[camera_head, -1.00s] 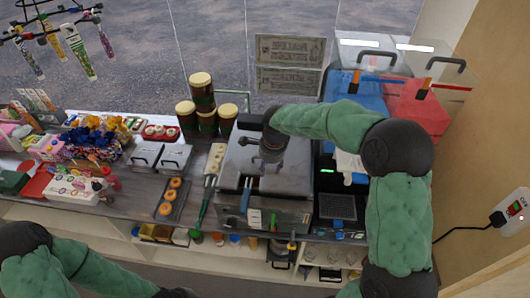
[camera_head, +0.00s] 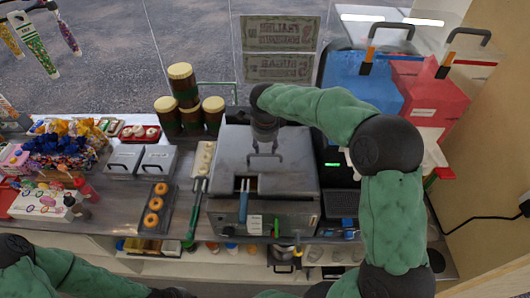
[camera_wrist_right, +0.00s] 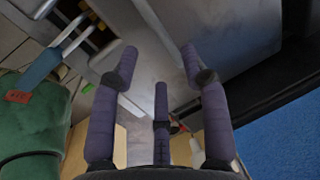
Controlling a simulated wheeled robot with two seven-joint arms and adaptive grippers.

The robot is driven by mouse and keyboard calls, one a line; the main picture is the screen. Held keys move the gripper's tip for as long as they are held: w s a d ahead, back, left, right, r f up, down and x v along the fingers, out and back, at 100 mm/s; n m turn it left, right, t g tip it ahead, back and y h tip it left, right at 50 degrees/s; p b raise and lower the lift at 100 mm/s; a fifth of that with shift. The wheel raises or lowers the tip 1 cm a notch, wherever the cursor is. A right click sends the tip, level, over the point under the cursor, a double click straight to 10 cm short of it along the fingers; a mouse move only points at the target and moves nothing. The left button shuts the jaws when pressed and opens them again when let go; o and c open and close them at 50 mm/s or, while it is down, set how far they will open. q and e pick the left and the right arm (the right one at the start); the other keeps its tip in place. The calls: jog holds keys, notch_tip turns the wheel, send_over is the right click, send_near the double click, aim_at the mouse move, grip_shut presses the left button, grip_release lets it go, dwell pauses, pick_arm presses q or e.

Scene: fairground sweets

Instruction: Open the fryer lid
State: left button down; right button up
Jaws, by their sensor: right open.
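The fryer (camera_head: 285,210) is a grey metal box in the middle of the counter. Its lid (camera_head: 295,165) lies flat and shut on top, with a handle (camera_head: 265,157) near the middle. A basket handle with a blue grip (camera_head: 243,208) sticks out of a front slot; it also shows in the right wrist view (camera_wrist_right: 42,68). My right gripper (camera_head: 265,138) points down over the lid, just behind the handle; contact cannot be told. In the right wrist view my purple fingers (camera_wrist_right: 160,58) are spread with nothing between them, above grey metal. My left gripper is out of view.
Stacked brown jars (camera_head: 181,88) stand behind left of the fryer. A doughnut tray (camera_head: 155,208) and two small lidded containers (camera_head: 158,160) are to its left. A glass pane rises behind.

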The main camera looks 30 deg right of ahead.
aim_at(265, 155)
jog(key=shift+w+d+f, duration=0.1)
jog(key=shift+w+f, duration=0.05)
jog(key=shift+f, duration=0.75)
jog(key=shift+w+d+f, duration=0.1)
jog(key=shift+w+f, duration=0.05)
jog(key=shift+f, duration=0.75)
jog(key=shift+w+d+f, duration=0.1)
jog(key=shift+w+f, duration=0.05)
jog(key=shift+f, duration=0.75)
jog(key=shift+c, duration=0.3)
grip_shut()
